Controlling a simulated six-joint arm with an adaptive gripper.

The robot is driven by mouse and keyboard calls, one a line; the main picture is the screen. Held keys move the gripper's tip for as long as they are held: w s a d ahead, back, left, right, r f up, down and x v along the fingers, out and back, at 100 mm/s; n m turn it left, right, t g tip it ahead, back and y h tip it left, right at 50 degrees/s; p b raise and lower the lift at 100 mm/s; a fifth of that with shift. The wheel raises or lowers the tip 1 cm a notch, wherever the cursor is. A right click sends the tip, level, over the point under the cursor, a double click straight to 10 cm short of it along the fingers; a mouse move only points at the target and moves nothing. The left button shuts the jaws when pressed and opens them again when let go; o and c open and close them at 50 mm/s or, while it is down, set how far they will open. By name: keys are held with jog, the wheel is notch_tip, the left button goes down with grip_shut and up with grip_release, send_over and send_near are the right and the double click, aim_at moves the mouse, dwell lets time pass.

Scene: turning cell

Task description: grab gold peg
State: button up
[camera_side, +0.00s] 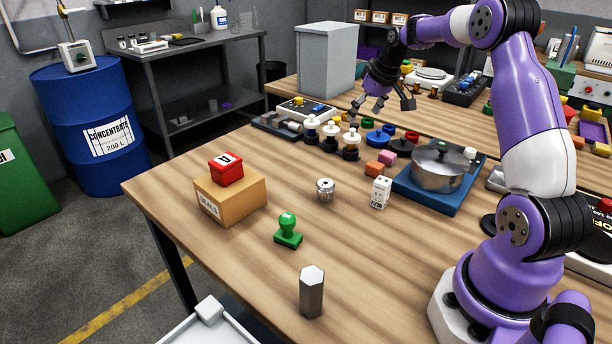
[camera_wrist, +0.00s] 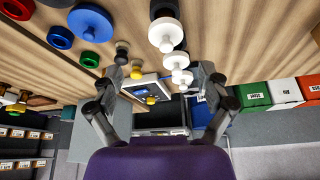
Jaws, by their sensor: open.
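My gripper (camera_side: 385,103) is open and empty, raised above the far part of the wooden table in the side view. In the wrist view its fingers (camera_wrist: 160,77) are spread wide with nothing held. A small gold knobbed piece (camera_wrist: 137,71) shows between the fingers in the wrist view, nearer the left finger; it looks like the gold peg. A dark grey knobbed piece (camera_wrist: 122,52) stands close to it. I cannot pick out the gold piece clearly in the side view.
White-topped pegs (camera_side: 330,137) stand in a group near a tray of parts (camera_side: 290,122). Coloured rings (camera_side: 378,137) lie beside them. A pot (camera_side: 438,168) on a blue board stands to the right. The front left table holds a box (camera_side: 230,194), a green stamp (camera_side: 288,230) and a hexagonal bar (camera_side: 312,292).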

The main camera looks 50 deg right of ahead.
aim_at(353, 129)
jog(key=x, duration=0.8)
jog(key=shift+w+a+f, duration=0.2)
jog(key=shift+w+a, duration=0.1)
jog(key=shift+w, duration=0.05)
grip_shut()
